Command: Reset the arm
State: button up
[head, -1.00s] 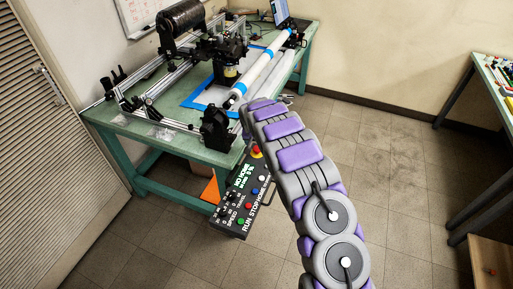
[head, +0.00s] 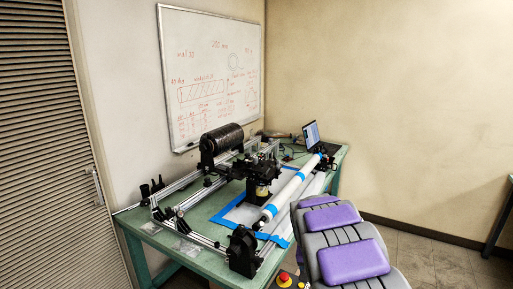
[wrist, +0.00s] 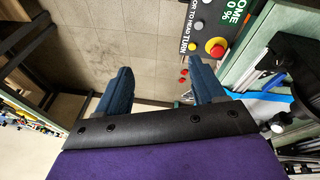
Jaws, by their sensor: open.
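My gripper (wrist: 160,85) shows in the wrist view with its two dark blue fingers spread apart. It is open, and nothing is between the fingers but the tiled floor beyond. In the head view my purple and grey arm (head: 345,250) rises from the bottom right, in front of the table's near right side. The gripper end is hidden in the head view.
A green table (head: 195,252) carries a winding machine with a black roll (head: 222,140), a white tube (head: 290,190) and a laptop (head: 311,134). A control panel with a red emergency button (wrist: 216,47) lies right of my fingers. Open floor (head: 425,250) lies to the right.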

jog(key=s+a+r+n+g, duration=0.1)
jog(key=s+r, duration=0.1)
jog(key=s, duration=1.2)
jog(key=s+a+r+n+g+y, duration=0.1)
jog(key=s+r, duration=0.2)
jog(key=s, duration=1.2)
jog(key=s+a+r+n+g+y, duration=0.1)
jog(key=s+a+r, duration=0.1)
jog(key=s, duration=1.2)
jog(key=shift+s+r+g, duration=0.4)
jog(key=shift+r, duration=0.3)
